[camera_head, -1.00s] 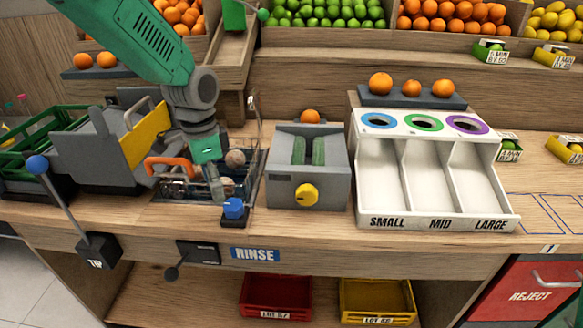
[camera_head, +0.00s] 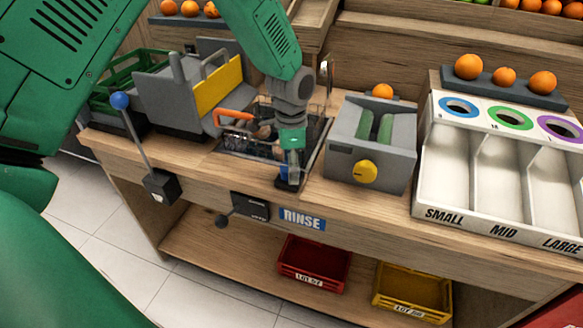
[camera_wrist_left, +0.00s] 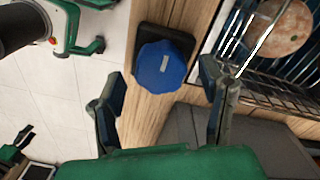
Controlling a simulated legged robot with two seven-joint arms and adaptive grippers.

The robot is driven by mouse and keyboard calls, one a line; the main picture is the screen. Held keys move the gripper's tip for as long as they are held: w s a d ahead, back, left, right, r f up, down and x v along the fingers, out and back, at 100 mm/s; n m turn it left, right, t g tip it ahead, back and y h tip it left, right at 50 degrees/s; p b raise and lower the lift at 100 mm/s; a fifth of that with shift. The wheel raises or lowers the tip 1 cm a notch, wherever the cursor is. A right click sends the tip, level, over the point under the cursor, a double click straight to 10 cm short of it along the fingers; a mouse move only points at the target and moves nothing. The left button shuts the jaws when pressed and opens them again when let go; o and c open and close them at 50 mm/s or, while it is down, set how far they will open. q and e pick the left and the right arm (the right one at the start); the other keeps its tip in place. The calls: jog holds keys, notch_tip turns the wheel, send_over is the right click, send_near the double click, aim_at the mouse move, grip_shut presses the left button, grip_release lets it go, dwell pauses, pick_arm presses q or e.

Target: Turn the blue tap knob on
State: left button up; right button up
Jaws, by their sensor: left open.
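The blue tap knob (camera_wrist_left: 162,68) is a round, lobed knob with a pale mark, on a dark square base at the counter's edge in the left wrist view. In the head view it is mostly hidden behind my left gripper (camera_head: 290,174), which points down at the counter's front. In the wrist view the two dark fingers of this gripper stand apart, one on each side of the knob's lower part, and nothing is held. Contact with the knob cannot be told. My right gripper is not in view.
A wire basin holding a round fruit (camera_wrist_left: 283,28) is beside the knob. The RINSE label (camera_head: 302,219) and a dark lever (camera_head: 240,208) are on the counter front. A grey machine with a yellow knob (camera_head: 365,171) stands to the right; a blue-balled lever (camera_head: 120,100) stands left.

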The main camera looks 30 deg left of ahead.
pick_arm(q)
jog(key=shift+d+f, duration=0.1)
jog(key=shift+f, duration=0.35)
jog(key=shift+a, duration=0.3)
jog(key=shift+c, duration=0.3)
jog(key=shift+a, duration=0.15)
jog(key=c, duration=1.1)
jog(key=shift+d, duration=0.2)
